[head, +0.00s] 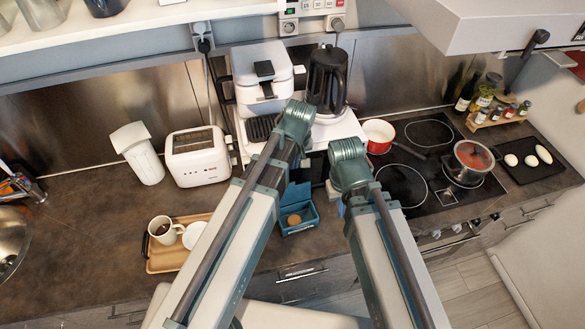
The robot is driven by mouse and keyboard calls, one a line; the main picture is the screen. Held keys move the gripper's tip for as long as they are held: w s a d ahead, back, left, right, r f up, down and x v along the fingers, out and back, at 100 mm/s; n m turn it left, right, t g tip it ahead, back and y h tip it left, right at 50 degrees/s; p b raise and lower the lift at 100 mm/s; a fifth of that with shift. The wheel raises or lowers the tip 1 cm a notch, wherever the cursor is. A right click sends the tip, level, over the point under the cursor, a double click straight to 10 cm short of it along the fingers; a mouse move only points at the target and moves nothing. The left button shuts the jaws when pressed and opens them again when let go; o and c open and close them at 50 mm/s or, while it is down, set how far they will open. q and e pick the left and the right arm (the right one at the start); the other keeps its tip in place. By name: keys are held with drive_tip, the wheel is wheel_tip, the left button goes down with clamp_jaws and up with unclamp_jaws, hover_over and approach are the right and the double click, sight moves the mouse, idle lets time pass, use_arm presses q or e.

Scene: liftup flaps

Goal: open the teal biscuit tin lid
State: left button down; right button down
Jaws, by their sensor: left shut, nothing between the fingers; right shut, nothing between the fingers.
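The teal biscuit tin (300,228) sits on the counter between my two forearms. Its top is open, and a round brown biscuit shows inside. A teal panel, which looks like the lid (298,194), stands raised at the tin's back, partly hidden by my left arm. My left gripper (303,164) is shut and empty above and behind the tin, mostly hidden by its own wrist. My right gripper (340,204) is shut and empty just right of the tin, largely hidden by its wrist. I cannot tell whether either touches the lid.
A wooden tray (164,262) with a mug (163,230) lies left of the tin. A toaster (197,157), coffee machine (262,78) and black kettle (326,80) stand behind. The hob (425,165) with a pot (470,160) is at right.

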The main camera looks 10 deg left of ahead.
sight(294, 186)
use_arm(q)
drive_tip(key=shift+f, duration=0.1)
drive_tip(key=f+b, duration=0.3)
drive_tip(key=w+f+b, duration=0.1)
drive_tip(key=f+b, duration=0.5)
drive_tip(key=b, duration=0.1)
drive_tip(key=shift+w+a+f, duration=0.2)
drive_tip(key=shift+a+f, duration=0.15)
drive_tip(key=shift+a, duration=0.05)
drive_tip(key=shift+s, duration=0.1)
drive_tip(key=shift+s+d+r, duration=0.15)
drive_tip(key=shift+s+d, duration=0.05)
drive_tip(key=shift+s, duration=0.15)
drive_tip(key=shift+s+d+r, duration=0.1)
drive_tip(key=shift+s+d, duration=0.25)
drive_tip(key=shift+s, duration=0.3)
drive_tip(key=shift+w, duration=0.1)
drive_tip(key=shift+p, duration=0.3)
